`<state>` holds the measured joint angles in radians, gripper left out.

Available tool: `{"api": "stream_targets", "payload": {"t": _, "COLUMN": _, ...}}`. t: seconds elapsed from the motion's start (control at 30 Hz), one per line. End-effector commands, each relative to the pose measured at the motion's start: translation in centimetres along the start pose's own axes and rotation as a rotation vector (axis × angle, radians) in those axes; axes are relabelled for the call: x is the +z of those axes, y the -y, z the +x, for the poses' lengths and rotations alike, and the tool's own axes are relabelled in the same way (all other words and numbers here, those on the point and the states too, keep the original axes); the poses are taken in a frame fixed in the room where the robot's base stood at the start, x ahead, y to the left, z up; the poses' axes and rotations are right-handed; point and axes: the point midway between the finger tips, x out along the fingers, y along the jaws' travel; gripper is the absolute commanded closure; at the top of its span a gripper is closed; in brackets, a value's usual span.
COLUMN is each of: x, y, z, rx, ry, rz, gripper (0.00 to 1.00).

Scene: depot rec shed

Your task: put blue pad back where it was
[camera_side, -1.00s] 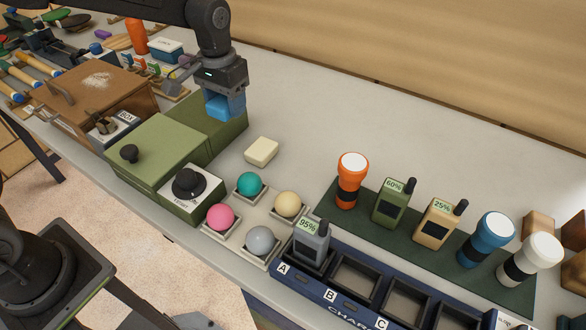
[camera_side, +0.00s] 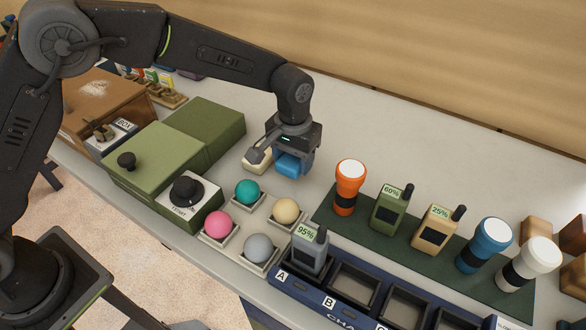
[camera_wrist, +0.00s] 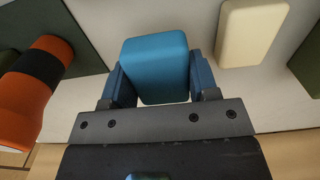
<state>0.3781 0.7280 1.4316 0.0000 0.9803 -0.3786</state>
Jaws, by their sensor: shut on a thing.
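The blue pad (camera_side: 292,164) is a small rounded block. My gripper (camera_side: 289,160) is shut on it, just right of the cream pad (camera_side: 257,161) in the side view. In the wrist view the blue pad (camera_wrist: 157,68) sits between both fingers of my gripper (camera_wrist: 155,88), and the cream pad (camera_wrist: 251,32) lies on the table to its right, apart from it. I cannot tell whether the blue pad touches the table.
A green box (camera_side: 160,151) with a dial unit (camera_side: 189,196) stands to the left. Several coloured balls in small trays lie in front. An orange flashlight (camera_side: 349,186) stands on a dark green mat (camera_side: 330,216) to the right. The table behind is clear.

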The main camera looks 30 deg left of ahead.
Motion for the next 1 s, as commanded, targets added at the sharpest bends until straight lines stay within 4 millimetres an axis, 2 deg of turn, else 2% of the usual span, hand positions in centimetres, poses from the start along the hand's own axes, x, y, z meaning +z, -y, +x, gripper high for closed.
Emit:
{"api": "stream_targets", "payload": {"t": 0.27, "x": 0.0, "y": 0.1, "z": 3.6, "rx": 0.000, "ry": 0.002, "rz": 0.000, "gripper": 0.68}}
{"api": "stream_targets", "payload": {"t": 0.63, "x": 0.0, "y": 0.1, "z": 4.0, "rx": 0.000, "ry": 0.001, "rz": 0.000, "gripper": 0.68}}
{"api": "stream_targets", "payload": {"t": 0.67, "x": 0.0, "y": 0.1, "z": 4.0, "rx": 0.000, "ry": 0.001, "rz": 0.000, "gripper": 0.45}}
{"api": "stream_targets", "payload": {"t": 0.9, "x": 0.0, "y": 0.1, "z": 4.0, "rx": 0.000, "ry": 0.001, "rz": 0.000, "gripper": 0.22}}
{"api": "stream_targets", "payload": {"t": 1.0, "x": 0.0, "y": 0.1, "z": 4.0, "rx": 0.000, "ry": 0.000, "rz": 0.000, "gripper": 0.20}}
